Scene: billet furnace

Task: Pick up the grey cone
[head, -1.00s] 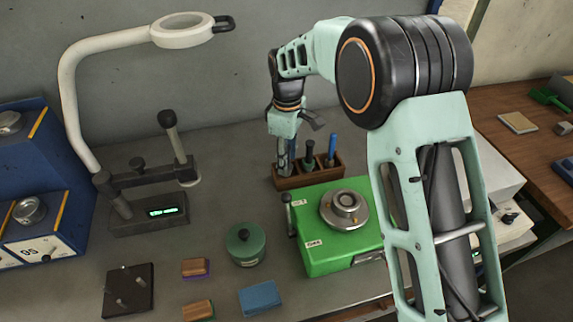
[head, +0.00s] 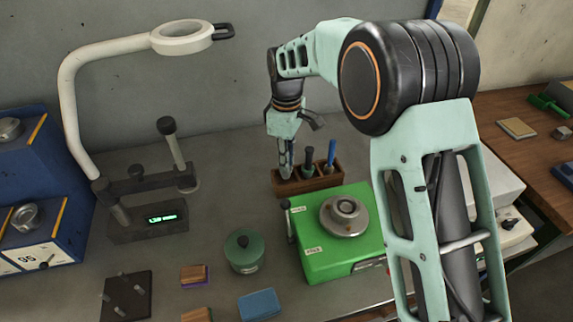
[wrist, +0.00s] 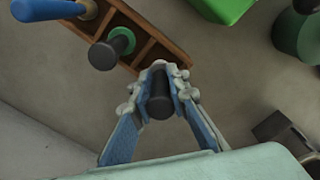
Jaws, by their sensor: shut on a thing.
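My gripper (wrist: 159,72) is shut on a dark grey, slightly tapered piece, which I take to be the grey cone (wrist: 158,98). Its blunt end points toward the wrist camera, between the two blue-grey fingers. In the head view my gripper (head: 285,172) points down at the left end of the wooden rack (head: 318,184). The fingers hide the cone there, and I cannot tell whether its lower end is still in the rack.
The rack also holds a dark-handled piece with a green collar (head: 308,158) and a blue-handled one (head: 331,152), close to my fingers. A green box (head: 320,262) stands just in front. A lidded green pot (head: 244,250) and a magnifier lamp (head: 182,40) are left.

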